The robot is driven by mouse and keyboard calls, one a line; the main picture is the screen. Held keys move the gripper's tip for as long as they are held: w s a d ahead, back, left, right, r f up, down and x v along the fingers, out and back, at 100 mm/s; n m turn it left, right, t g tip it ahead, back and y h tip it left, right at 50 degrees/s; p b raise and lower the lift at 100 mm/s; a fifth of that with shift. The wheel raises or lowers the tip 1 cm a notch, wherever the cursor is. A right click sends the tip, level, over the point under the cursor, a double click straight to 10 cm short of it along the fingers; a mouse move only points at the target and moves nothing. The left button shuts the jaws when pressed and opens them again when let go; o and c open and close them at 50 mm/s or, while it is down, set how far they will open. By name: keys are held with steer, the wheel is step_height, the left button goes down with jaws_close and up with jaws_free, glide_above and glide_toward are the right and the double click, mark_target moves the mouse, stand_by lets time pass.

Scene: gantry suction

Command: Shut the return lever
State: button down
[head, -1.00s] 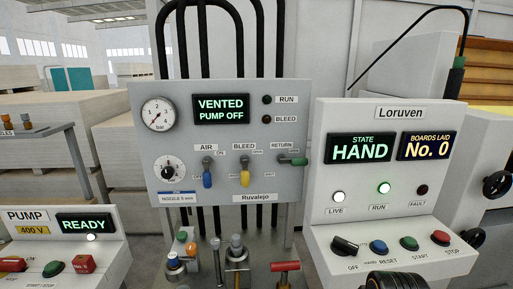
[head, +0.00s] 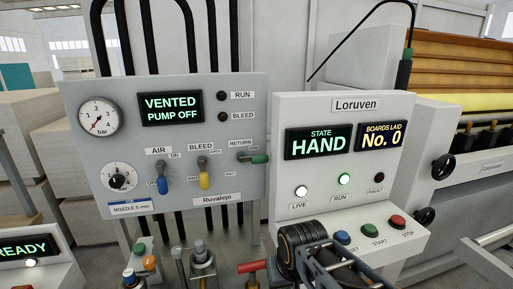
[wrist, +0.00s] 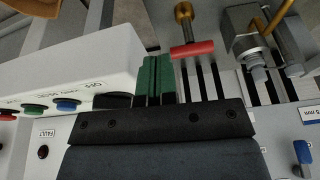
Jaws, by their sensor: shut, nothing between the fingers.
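The return lever (head: 259,159) has a green handle on the right edge of the grey Ruvalejo panel (head: 225,110). The handle points sideways to the right, below the RETURN label. A smaller label, too small to read surely, sits below and left of it. My gripper (wrist: 154,62) shows green fingers in the wrist view, closed together with nothing between them. The fingertips are not clear there. I cannot make out the return lever in the wrist view.
The blue air lever (head: 162,185) and yellow bleed lever (head: 204,180) point down, left of the return lever. A red T-handle (head: 251,266) and pipe fittings stand below the panel. The Loruven console (head: 290,115) juts out at the right, with buttons near my wrist.

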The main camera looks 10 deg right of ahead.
steer(key=w+a+r+m+h+p, duration=0.1)
steer(key=w+r+m+p, duration=0.3)
steer(key=w+r, duration=0.3)
steer(key=w+a+r+m+g+h+p, duration=0.1)
steer(key=w+r+m+p, duration=0.4)
steer(key=r, duration=1)
steer(key=w+a+r+m+h+p, duration=0.1)
steer(key=w+r+m+p, duration=0.4)
steer(key=w+r+m, duration=0.3)
step_height(320, 180, up, 4)
steer(key=w, duration=0.2)
steer(key=shift+w+g, duration=0.3)
steer(key=shift+w, duration=0.1)
glide_above(260, 157)
steer(key=s, duration=0.2)
step_height(260, 157, down, 10)
steer(key=shift+w+a+f+p, duration=0.3)
steer(key=shift+w+f, duration=0.1)
steer(key=shift+f, duration=0.35)
steer(key=shift+w+a+f+p, duration=0.25)
steer(key=shift+w+f, duration=0.1)
steer(key=shift+f, duration=0.35)
